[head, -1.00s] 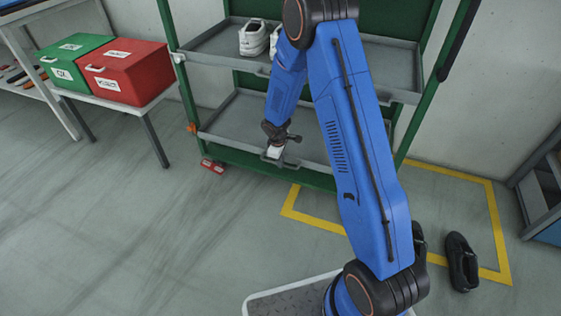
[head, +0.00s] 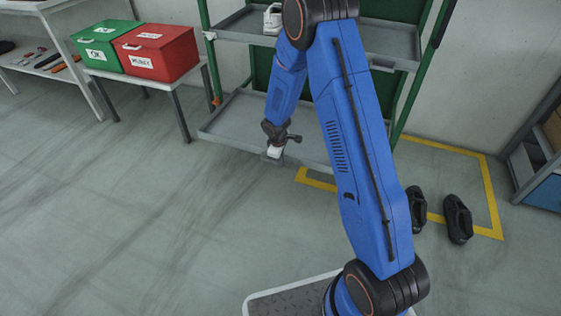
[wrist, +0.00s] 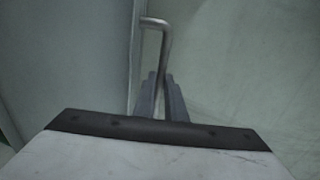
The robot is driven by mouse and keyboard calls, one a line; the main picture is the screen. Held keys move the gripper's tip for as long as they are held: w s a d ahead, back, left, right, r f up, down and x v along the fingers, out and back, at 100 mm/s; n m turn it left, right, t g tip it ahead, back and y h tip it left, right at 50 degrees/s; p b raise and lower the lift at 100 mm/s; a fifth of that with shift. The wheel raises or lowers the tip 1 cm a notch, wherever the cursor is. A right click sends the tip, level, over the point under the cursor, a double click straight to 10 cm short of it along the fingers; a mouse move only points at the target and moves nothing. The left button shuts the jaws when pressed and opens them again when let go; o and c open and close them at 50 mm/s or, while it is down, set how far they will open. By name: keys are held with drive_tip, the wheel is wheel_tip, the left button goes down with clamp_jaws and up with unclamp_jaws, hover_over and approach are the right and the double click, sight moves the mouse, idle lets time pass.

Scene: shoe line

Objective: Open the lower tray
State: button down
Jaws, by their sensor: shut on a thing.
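The lower tray (head: 226,124) is a grey shallow tray low in the green rack. In the head view it stands out toward me past the rack's front posts. My gripper (head: 273,156) is at the middle of its front edge. In the wrist view my gripper's fingers (wrist: 161,98) are shut on the tray's bent metal handle (wrist: 155,22). The far part of the handle shows beyond the fingertips. My arm hides the right part of the lower tray in the head view.
The upper tray (head: 235,32) holds a white shoe (head: 272,19). A green box (head: 100,46) and a red box (head: 158,52) stand on a side table at left. Two dark shoes (head: 457,220) lie on the floor near yellow tape (head: 489,190). The floor at front left is clear.

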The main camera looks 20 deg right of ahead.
drive_tip(key=shift+s+a, duration=0.15)
drive_tip(key=shift+s, duration=0.05)
drive_tip(key=c, duration=1.8)
unclamp_jaws()
drive_tip(key=s+r, duration=0.1)
drive_tip(key=r, duration=0.4)
drive_tip(key=a+r, duration=0.1)
drive_tip(key=r, duration=0.5)
drive_tip(key=s+a+r, duration=0.1)
drive_tip(key=r, duration=0.5)
drive_tip(key=shift+s, duration=0.35)
drive_tip(key=shift+d+r, duration=0.1)
